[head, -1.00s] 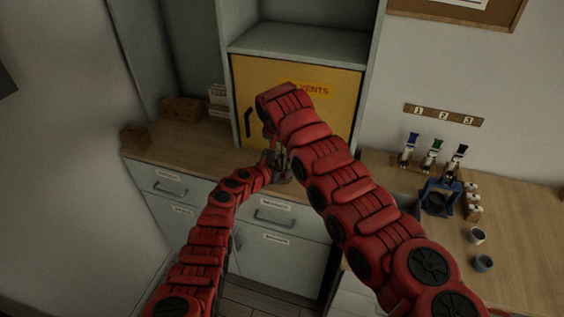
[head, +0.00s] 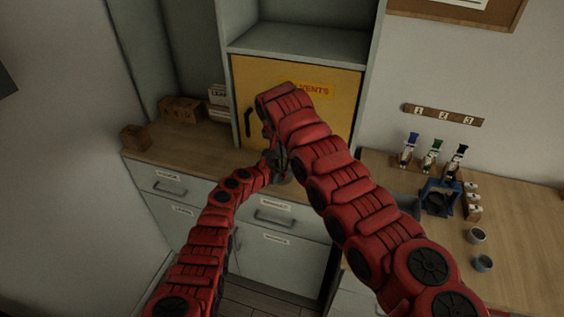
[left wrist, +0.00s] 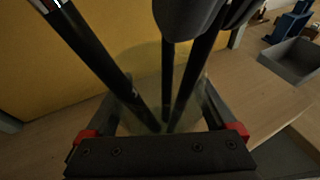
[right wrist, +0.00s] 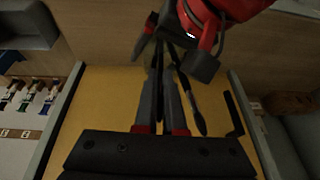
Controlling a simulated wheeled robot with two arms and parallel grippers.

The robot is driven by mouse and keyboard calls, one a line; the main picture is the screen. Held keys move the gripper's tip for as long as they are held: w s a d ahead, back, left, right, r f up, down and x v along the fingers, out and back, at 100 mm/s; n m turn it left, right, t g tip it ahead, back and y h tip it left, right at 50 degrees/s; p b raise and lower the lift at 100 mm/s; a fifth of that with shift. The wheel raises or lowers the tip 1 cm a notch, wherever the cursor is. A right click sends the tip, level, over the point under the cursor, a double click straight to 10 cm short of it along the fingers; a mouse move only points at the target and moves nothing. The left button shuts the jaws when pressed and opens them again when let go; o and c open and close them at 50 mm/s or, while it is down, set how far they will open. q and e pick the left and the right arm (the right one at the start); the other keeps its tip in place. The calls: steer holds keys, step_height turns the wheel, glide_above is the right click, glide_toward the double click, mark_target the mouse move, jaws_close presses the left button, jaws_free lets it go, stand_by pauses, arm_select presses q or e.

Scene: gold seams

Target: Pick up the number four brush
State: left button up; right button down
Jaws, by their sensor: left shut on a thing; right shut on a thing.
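A see-through jar (left wrist: 142,82) stands on the wooden counter in front of the yellow cabinet, with several dark brush handles (left wrist: 167,85) in it. My left gripper (left wrist: 165,122) is shut on the jar, one finger on each side. My right gripper (right wrist: 166,75) points down at the brushes from above and is shut on a thin dark handle between its fingers. Another dark brush (right wrist: 190,95) stands beside it. I cannot read a number on any brush. In the head view both grippers meet in front of the cabinet, and my arms hide most of the jar.
The yellow cabinet door (head: 315,120) with its handle is close behind the jar. On the right counter are several bottles, a blue stand (head: 440,197) and two small cups (head: 476,236). Boxes (head: 181,108) stand at the back left.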

stand_by(0.9)
step_height(320, 180, up, 10)
stand_by(0.4)
arm_select(q)
steer(key=o, duration=1.3)
steer(key=shift+a, duration=0.1)
